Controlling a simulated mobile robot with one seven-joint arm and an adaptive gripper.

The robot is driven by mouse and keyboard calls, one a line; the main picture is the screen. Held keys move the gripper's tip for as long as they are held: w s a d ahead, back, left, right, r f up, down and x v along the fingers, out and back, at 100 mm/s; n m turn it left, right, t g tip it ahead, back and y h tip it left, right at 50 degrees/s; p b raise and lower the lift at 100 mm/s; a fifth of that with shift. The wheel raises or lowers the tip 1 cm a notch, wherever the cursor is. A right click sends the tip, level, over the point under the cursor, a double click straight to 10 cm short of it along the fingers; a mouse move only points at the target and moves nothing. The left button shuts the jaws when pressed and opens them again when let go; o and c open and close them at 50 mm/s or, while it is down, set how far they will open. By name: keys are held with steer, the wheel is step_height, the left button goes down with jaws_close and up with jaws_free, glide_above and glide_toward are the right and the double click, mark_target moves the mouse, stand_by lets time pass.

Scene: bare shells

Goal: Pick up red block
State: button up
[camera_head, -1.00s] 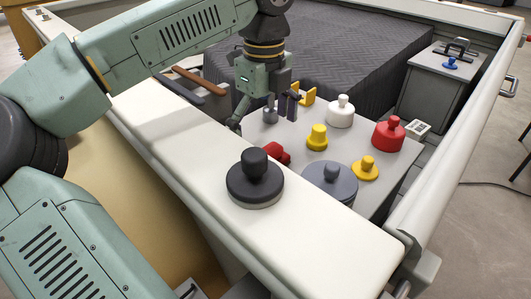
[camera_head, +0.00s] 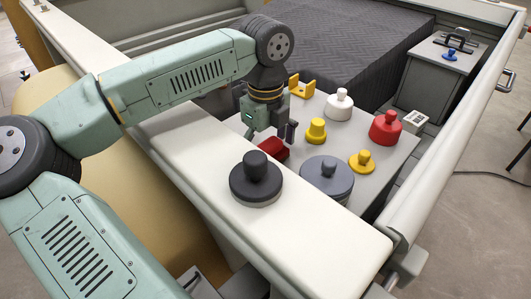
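The red block (camera_head: 273,148) lies on the grey-white table top (camera_head: 372,183), close behind the inner edge of the white ledge. My gripper (camera_head: 270,137) points down just behind and above the block. One dark finger shows to the right of the block's far end and the other side shows to the left, with a gap between them. The gripper looks open and empty. I cannot tell whether the fingers reach down past the block's top or touch it.
A black knobbed weight (camera_head: 256,181) stands on the white ledge (camera_head: 330,231) in front. On the table are a grey knobbed disc (camera_head: 327,172), yellow pieces (camera_head: 316,131) (camera_head: 362,162), a white one (camera_head: 339,105), a red knobbed one (camera_head: 386,128) and a yellow bracket (camera_head: 301,86).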

mark_target(266, 145)
steer(key=c, duration=0.9)
step_height(266, 145, up, 10)
steer(key=b, duration=0.2)
steer(key=shift+b, duration=0.35)
steer(key=o, duration=0.7)
steer(key=c, duration=0.5)
steer(key=shift+d, duration=0.1)
